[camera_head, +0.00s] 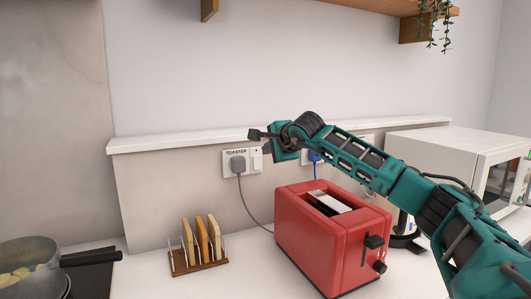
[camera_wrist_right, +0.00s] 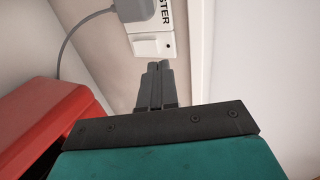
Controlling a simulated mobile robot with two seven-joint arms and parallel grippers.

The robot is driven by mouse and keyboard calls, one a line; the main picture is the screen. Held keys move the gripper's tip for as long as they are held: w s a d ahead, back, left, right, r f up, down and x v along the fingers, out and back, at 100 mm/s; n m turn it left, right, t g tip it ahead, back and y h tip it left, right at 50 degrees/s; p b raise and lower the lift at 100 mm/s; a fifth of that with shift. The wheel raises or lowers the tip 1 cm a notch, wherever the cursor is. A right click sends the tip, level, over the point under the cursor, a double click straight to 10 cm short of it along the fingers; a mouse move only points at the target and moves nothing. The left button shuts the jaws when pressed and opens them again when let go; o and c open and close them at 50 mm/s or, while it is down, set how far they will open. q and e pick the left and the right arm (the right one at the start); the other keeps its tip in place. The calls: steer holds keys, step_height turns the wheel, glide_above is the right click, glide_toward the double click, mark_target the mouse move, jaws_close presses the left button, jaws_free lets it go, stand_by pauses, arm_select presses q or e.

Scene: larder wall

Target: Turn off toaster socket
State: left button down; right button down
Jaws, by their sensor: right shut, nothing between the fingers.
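The toaster socket (camera_head: 230,163) is a white wall plate labelled TOASTER, with a grey plug (camera_head: 238,164) in it and a white rocker switch (camera_head: 257,159) on its right side. My right gripper (camera_head: 254,135) is shut and empty, just above the socket in the head view. In the right wrist view its fingertips (camera_wrist_right: 158,66) are close to the switch (camera_wrist_right: 153,45); I cannot tell whether they touch it. The red toaster (camera_head: 325,234) stands on the counter below, its grey cord running up to the plug. My left gripper is not in view.
A second socket with a blue plug (camera_head: 314,156) is partly behind my right arm. A wooden toast rack (camera_head: 200,265) with bread slices stands left of the toaster. A pot (camera_head: 30,262) is at the far left, a white microwave (camera_head: 435,143) at the right. A ledge (camera_head: 180,141) runs above the sockets.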

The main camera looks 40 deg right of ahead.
steer(key=s+a+r, duration=0.1)
steer(key=s+r, duration=0.4)
steer(key=s, duration=0.1)
steer(key=shift+a+b, duration=0.25)
steer(key=shift+b, duration=0.05)
